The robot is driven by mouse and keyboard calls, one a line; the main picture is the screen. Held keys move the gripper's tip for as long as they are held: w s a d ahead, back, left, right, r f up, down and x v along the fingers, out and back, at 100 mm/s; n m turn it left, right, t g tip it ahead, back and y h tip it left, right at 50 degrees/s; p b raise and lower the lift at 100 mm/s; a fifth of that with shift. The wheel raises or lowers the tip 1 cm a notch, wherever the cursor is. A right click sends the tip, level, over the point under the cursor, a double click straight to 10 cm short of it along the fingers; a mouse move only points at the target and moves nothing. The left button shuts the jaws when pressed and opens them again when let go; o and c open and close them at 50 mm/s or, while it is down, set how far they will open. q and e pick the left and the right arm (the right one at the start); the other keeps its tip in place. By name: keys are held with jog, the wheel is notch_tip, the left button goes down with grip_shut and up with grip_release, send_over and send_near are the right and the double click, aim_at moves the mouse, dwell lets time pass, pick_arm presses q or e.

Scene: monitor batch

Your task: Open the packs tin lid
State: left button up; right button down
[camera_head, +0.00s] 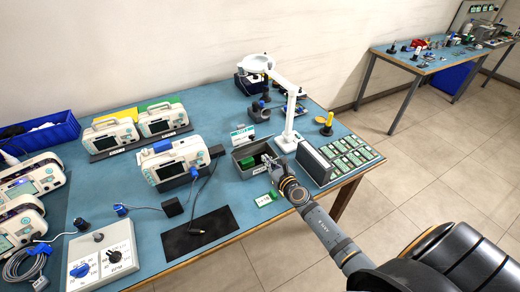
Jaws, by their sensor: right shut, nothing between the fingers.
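A dark grey tin (240,171) with a small white label on its front stands near the middle of the table. Its top looks open, with green items (249,160) inside. A white labelled plate (242,133) stands at its back; I cannot tell if it is the lid. My right gripper (267,159) is shut and empty at the tin's right side, over or against its rim. The gripper hides the tin's right end, and contact is unclear. My left gripper is out of view.
A white magnifier lamp (289,120) stands behind my right gripper. A grey upright case (313,163) and a tray of green boards (350,155) are to the right. A green card (265,199) and a black mat (200,234) lie in front. White monitors (176,162) stand left.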

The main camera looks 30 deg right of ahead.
jog(key=w+r+p, duration=0.1)
jog(key=w+r, duration=0.1)
jog(key=w, duration=0.3)
jog(key=shift+w, duration=0.4)
jog(key=shift+a+f, duration=0.1)
